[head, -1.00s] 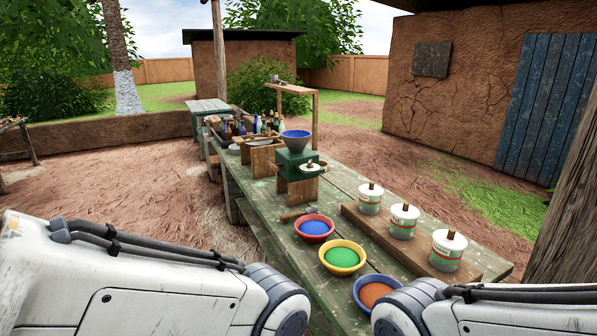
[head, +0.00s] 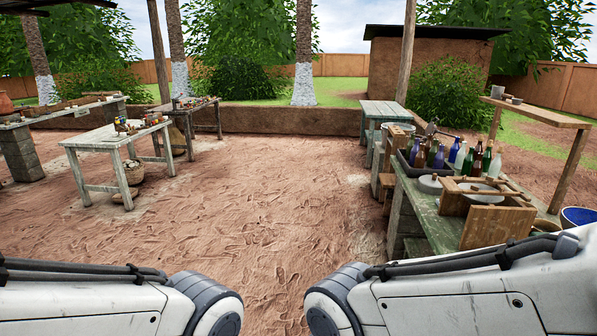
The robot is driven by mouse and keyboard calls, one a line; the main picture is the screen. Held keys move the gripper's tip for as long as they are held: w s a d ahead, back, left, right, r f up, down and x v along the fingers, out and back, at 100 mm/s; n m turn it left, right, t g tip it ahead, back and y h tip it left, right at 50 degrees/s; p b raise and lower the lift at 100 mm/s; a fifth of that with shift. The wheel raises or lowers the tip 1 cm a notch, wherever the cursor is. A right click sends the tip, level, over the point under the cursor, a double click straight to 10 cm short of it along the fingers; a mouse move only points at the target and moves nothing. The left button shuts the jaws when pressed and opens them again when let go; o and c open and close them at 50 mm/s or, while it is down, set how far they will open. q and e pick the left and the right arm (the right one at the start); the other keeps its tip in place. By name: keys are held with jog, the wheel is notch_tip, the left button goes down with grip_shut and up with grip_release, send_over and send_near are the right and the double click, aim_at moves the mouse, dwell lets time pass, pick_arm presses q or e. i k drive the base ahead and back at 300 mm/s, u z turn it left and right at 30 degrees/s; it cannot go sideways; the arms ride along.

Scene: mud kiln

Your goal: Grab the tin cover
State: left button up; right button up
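No tin with a lid that I can make out is in the head view now. A flat pale grey disc (head: 430,184) lies on the green worktable (head: 437,226) at the right, in front of the bottles. A second pale disc (head: 480,192) shows partly inside a wooden frame. I cannot tell whether either is a tin cover. Only links of my two arms show along the bottom edge. Both of my grippers are out of view.
Glass bottles (head: 461,156) stand in a dark tray on the worktable. A wooden shelf (head: 535,112) rises at the right, above a blue bowl (head: 579,217). A pale table (head: 115,142) stands at the left. Open earth floor (head: 250,190) lies between.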

aim_at(428, 184)
jog(key=u, duration=0.2)
jog(key=i, duration=2)
jog(key=z, duration=0.3)
jog(key=i, duration=1.85)
jog(key=z, duration=1.5)
jog(key=i, duration=1.15)
jog(key=z, duration=0.7)
